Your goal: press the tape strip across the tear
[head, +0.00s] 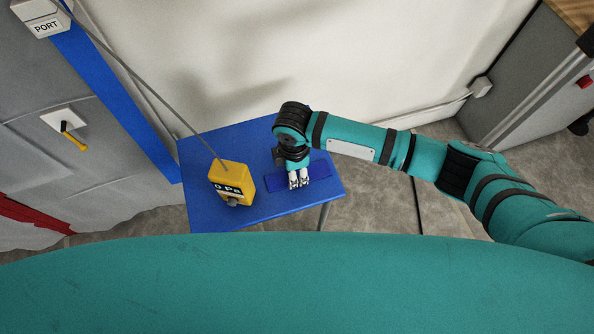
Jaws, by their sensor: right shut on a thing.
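A flat dark blue strip (319,169), which looks like the tape strip, lies on the blue table (205,150), near its right side. My right gripper (298,185) reaches down onto the strip with its fingers shut on it. The gripper covers the middle of the strip, and how far the fingers wrap its edge is hard to tell. No tear shows clearly; the grey sheeting (60,160) at the left has folds and a dark red patch (30,214) low down. My left gripper is not in view.
A yellow gauge (232,182) reading "0 Pa" stands on the table left of my gripper. A thin hose (150,90) runs from it to a white box marked PORT (42,20). Grey cabinets stand at the right.

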